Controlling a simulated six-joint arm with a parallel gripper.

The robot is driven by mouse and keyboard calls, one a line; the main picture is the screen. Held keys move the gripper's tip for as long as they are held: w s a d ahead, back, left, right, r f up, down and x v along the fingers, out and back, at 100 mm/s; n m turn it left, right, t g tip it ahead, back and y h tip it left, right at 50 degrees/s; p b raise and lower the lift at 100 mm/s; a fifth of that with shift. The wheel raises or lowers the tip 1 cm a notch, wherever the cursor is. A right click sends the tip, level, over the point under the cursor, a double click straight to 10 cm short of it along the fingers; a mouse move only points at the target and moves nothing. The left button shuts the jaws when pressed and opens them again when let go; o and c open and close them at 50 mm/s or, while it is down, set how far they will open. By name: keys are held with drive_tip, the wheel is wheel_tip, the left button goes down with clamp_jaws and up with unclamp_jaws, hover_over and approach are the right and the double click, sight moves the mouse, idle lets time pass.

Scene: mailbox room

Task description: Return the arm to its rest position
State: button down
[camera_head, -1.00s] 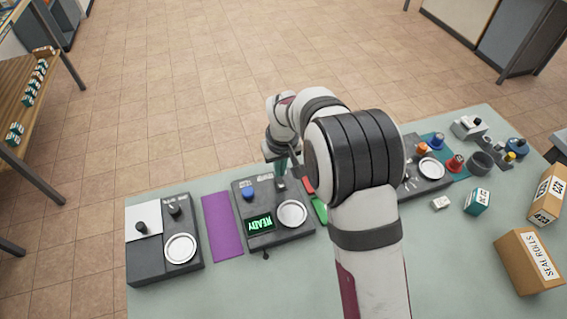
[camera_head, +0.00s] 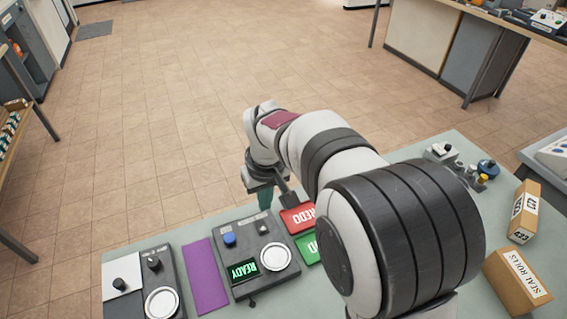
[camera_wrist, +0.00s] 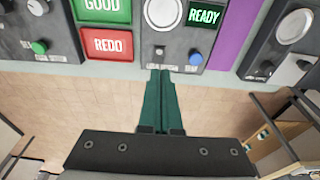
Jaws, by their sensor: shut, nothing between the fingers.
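My gripper (camera_head: 265,198) hangs at the far edge of the table, just beyond the dark panel (camera_head: 222,262) with the lit READY display (camera_head: 244,269). In the wrist view its green fingers (camera_wrist: 160,85) are together with nothing between them. My arm crosses the right half of the head view and hides part of the table. The panel has a blue button (camera_head: 229,239), a small knob (camera_head: 263,228) and a white round dial (camera_head: 275,256). Red REDO (camera_head: 298,217) and green (camera_head: 307,247) signs lie right of it, the green one partly hidden by my arm.
A purple strip (camera_head: 205,276) and another dark panel (camera_head: 178,283) lie to the left. The SEAL ROLLS box (camera_head: 515,284) and a second carton (camera_head: 524,212) stand at the right. Open tiled floor (camera_head: 200,110) lies beyond the table.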

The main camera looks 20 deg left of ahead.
drive_tip(key=s+d+r+m, duration=0.2)
drive_tip(key=s+d+m, duration=0.15)
drive_tip(key=d, duration=0.35)
drive_tip(key=s+d+r+m+g, duration=0.1)
drive_tip(key=s+d+r+m, duration=0.15)
drive_tip(key=s+d, duration=0.35)
drive_tip(key=s+d+r+m, duration=0.2)
drive_tip(key=s+d+m, duration=0.15)
drive_tip(key=d, duration=0.45)
drive_tip(key=s+d+f+m, duration=0.2)
drive_tip(key=s+d+m, duration=0.2)
drive_tip(key=s, duration=0.5)
drive_tip(key=shift+d+f+m+y, duration=0.15)
drive_tip(key=shift+m+y, duration=0.15)
drive_tip(key=shift+m, duration=0.25)
